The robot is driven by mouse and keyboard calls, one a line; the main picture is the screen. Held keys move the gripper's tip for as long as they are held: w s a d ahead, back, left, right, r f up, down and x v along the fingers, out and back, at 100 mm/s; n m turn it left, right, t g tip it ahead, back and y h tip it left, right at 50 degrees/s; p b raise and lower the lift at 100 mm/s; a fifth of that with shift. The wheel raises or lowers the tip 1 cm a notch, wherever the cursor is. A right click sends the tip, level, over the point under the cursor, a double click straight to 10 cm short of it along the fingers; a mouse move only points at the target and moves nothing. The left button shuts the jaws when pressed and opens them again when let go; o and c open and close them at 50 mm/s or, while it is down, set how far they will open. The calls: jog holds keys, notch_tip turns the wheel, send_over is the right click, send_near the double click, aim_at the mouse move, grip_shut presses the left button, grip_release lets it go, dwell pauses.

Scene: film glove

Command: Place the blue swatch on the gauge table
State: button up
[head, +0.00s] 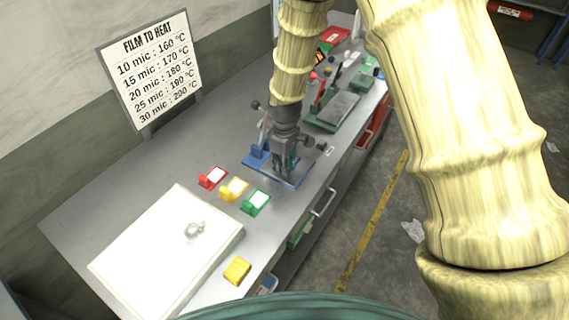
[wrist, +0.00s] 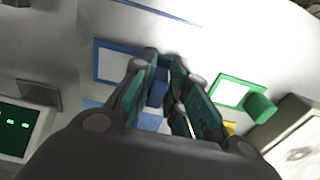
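The blue swatch (wrist: 105,62) is a white card with a blue border and a blue grip block. In the wrist view my gripper (wrist: 165,58) has its fingers close together on either side of that block, which fills the gap between them. In the head view my gripper (head: 284,172) points down over a blue-edged base plate (head: 250,165), which looks like the gauge table. A blue upright piece (head: 257,151) shows just left of my gripper. The gripper hides much of the plate, and I cannot tell whether the swatch touches it.
Red (head: 212,177), yellow (head: 234,188) and green (head: 257,201) swatches lie in a row on the bench. A white panel (head: 130,262) and a yellow block (head: 237,270) are nearer. A green-based device (head: 333,110) stands beyond. The bench's left side is clear.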

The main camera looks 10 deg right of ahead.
jog(key=o, duration=0.3)
jog(key=shift+o, duration=0.2)
jog(key=shift+r, duration=0.1)
notch_tip(320, 180, up, 12)
jog(key=b, duration=0.4)
dwell(0.3)
jog(key=shift+r, duration=0.1)
